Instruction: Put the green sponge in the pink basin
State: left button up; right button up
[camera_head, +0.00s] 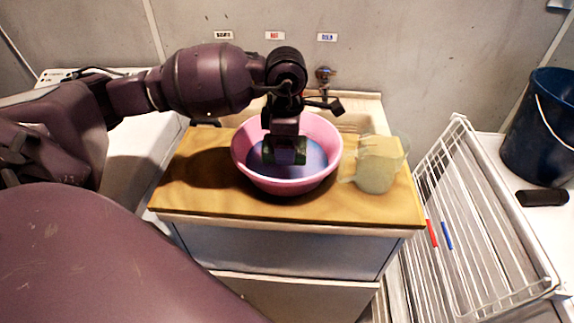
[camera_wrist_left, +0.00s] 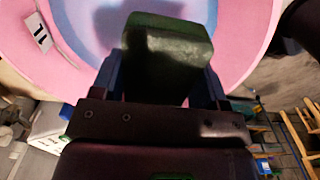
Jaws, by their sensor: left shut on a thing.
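The pink basin (camera_head: 326,169) stands on the wooden counter top, and its inside bottom looks bluish. The green sponge (camera_head: 271,155) is between the fingers of my left gripper (camera_head: 287,158), over the inside of the basin in the head view. In the left wrist view the sponge (camera_wrist_left: 165,55) is a dark green block between the fingers of the left gripper (camera_wrist_left: 163,85), with the basin's pink wall (camera_wrist_left: 240,45) around and behind it. I cannot tell whether the sponge touches the basin's bottom. My right gripper is in neither view.
A translucent yellowish jug (camera_head: 377,170) stands right of the basin on the wooden counter top (camera_head: 200,195). A tap (camera_head: 324,76) is behind the basin. A white wire rack (camera_head: 470,210), a dark blue bucket (camera_head: 540,130) and a black object (camera_head: 542,197) are at the right.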

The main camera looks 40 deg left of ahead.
aim_at(287, 175)
pick_arm(q)
jog(key=shift+f, duration=3.2)
jog(key=o, duration=0.9)
jog(key=shift+r, duration=0.1)
notch_tip(287, 175, up, 10)
jog(key=shift+r, duration=0.95)
jog(key=shift+s+f, duration=0.1)
